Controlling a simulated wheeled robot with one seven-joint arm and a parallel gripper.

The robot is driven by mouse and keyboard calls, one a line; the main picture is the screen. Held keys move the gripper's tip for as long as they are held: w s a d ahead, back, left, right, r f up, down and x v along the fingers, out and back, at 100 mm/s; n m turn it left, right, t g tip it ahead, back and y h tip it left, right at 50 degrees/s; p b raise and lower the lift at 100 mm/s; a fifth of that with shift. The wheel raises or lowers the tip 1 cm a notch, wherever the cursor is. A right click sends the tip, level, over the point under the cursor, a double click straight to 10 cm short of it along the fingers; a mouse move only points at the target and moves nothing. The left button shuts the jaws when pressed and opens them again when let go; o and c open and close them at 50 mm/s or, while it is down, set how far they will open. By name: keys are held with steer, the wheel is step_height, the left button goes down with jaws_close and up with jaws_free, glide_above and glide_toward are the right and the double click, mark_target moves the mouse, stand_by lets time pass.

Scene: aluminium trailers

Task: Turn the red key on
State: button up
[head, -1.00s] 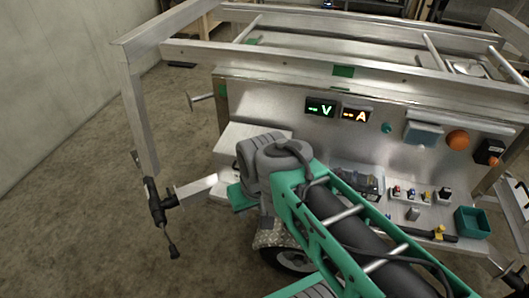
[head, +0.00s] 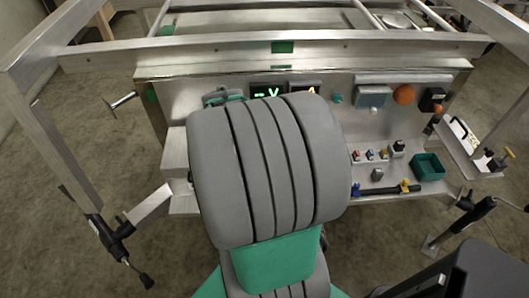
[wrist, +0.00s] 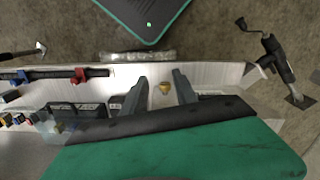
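I cannot pick out the red key for certain in any view. In the wrist view, my gripper (wrist: 159,88) is open, its two grey fingers apart over a pale metal ledge (wrist: 210,73). A small brass-coloured knob (wrist: 164,88) shows between the fingers, and I cannot tell whether they touch it. A red fitting (wrist: 79,75) sits on a dark bar to the left of the fingers. In the head view, my arm covers the left middle of the metal panel (head: 190,100) and hides the gripper's fingertips. A small red-topped switch (head: 357,155) stands right of my arm.
Small coloured switches (head: 384,153) line the shelf, with a teal bin (head: 427,167) to their right. An orange dome (head: 404,94) and lit displays (head: 268,92) are on the panel. Trailer rails (head: 400,40) cross above. A jack handle (head: 125,250) stands at lower left.

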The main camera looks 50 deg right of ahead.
steer(key=s+d+f+m, duration=0.2)
steer(key=d+f, duration=0.2)
steer(key=d, duration=0.5)
steer(key=w+d+r+n, duration=0.1)
steer(key=w+d+n, duration=0.1)
steer(key=d, duration=0.1)
steer(key=w+d+r+n, duration=0.1)
steer(key=d+n, duration=0.1)
steer(key=d, duration=0.2)
steer(key=w+d+n, duration=0.2)
steer(key=d, duration=0.1)
steer(key=shift+w+d+r, duration=0.15)
steer(key=shift+w+r, duration=0.15)
steer(key=shift+r, duration=0.1)
steer(key=shift+r+n, duration=0.1)
steer(key=shift+n, duration=1.1)
steer(key=shift+f, duration=0.45)
step_height(320, 180, down, 7)
steer(key=shift+r+p, duration=0.1)
steer(key=shift+p, duration=0.25)
steer(key=shift+c, duration=0.5)
